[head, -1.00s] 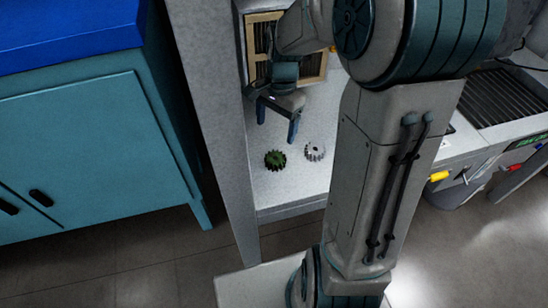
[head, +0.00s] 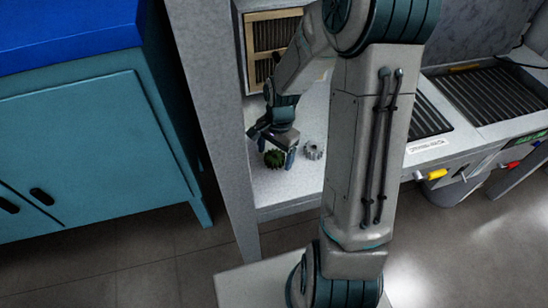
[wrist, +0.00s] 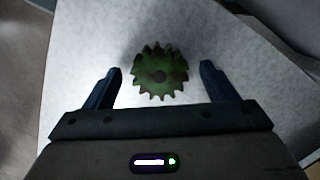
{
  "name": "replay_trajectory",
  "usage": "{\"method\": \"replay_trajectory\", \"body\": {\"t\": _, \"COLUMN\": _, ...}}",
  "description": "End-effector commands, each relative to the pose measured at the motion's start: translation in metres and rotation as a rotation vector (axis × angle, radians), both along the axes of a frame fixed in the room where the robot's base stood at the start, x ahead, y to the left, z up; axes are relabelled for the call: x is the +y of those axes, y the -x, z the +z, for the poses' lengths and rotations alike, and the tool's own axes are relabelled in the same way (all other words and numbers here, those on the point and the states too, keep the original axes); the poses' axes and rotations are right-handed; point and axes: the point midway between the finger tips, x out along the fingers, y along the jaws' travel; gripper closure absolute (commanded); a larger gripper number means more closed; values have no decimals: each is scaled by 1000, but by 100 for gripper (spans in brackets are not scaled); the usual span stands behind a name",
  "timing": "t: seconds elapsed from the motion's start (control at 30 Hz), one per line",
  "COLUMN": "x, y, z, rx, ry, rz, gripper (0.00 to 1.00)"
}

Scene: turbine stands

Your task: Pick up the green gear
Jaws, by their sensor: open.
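The green gear (head: 274,158) is a small dark green toothed disc with brownish patches, lying on the pale work surface (head: 262,198). In the wrist view the gear (wrist: 160,72) lies flat, a little beyond and between my fingertips. My gripper (head: 275,152) is open over the gear in the head view, with one finger on each side of it. The open gripper also shows in the wrist view (wrist: 160,75), with nothing between its pads touching the gear. The height of the fingers above the surface is hard to tell.
A pale grey gear (head: 313,150) lies close to the right of the green one. A wooden-framed slatted box (head: 270,42) stands behind. A grey post (head: 215,110) and a teal cabinet (head: 95,150) are on the left. The surface's front edge is close to the gears.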

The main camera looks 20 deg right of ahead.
Motion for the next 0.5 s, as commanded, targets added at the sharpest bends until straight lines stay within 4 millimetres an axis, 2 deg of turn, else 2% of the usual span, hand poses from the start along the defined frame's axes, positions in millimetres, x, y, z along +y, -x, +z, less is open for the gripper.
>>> {"method": "replay_trajectory", "body": {"t": 0.17, "x": 0, "y": 0, "z": 0, "rx": 0, "ry": 0, "rz": 0, "gripper": 21}}
{"method": "replay_trajectory", "body": {"t": 0.2, "x": 0, "y": 0, "z": 0, "rx": 0, "ry": 0, "rz": 0, "gripper": 24}}
{"method": "replay_trajectory", "body": {"t": 0.43, "x": 0, "y": 0, "z": 0, "rx": 0, "ry": 0, "rz": 0, "gripper": 88}}
{"method": "replay_trajectory", "body": {"t": 0.5, "x": 0, "y": 0, "z": 0, "rx": 0, "ry": 0, "rz": 0, "gripper": 88}}
